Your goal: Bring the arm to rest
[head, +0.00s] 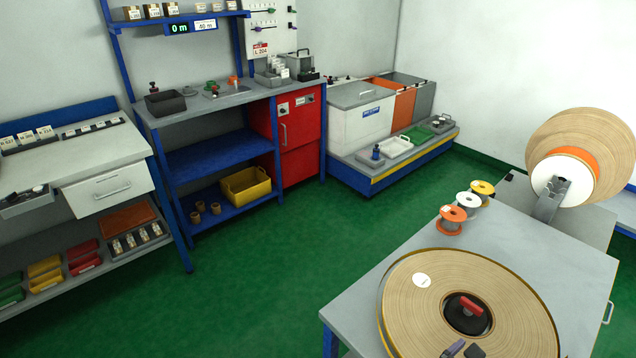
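A large flat tape reel (520,305) lies on the grey table (570,260) at lower right, with a white label (421,280) on its face. A red handle (470,305) on a dark hub stands at its middle. Two dark fingertips, which look like my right gripper (464,350), show at the bottom edge over the near part of the reel. They stand a little apart with nothing seen between them, and they are apart from the red handle. The rest of that arm is hidden below the picture. My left gripper is not in view.
Orange, white and yellow small spools (468,201) stand at the table's back left corner. An upright tape roll (583,150) stands behind the table. A blue shelf bench (210,110), a red cabinet (297,135) and a side bench (75,165) line the walls. Green floor between is clear.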

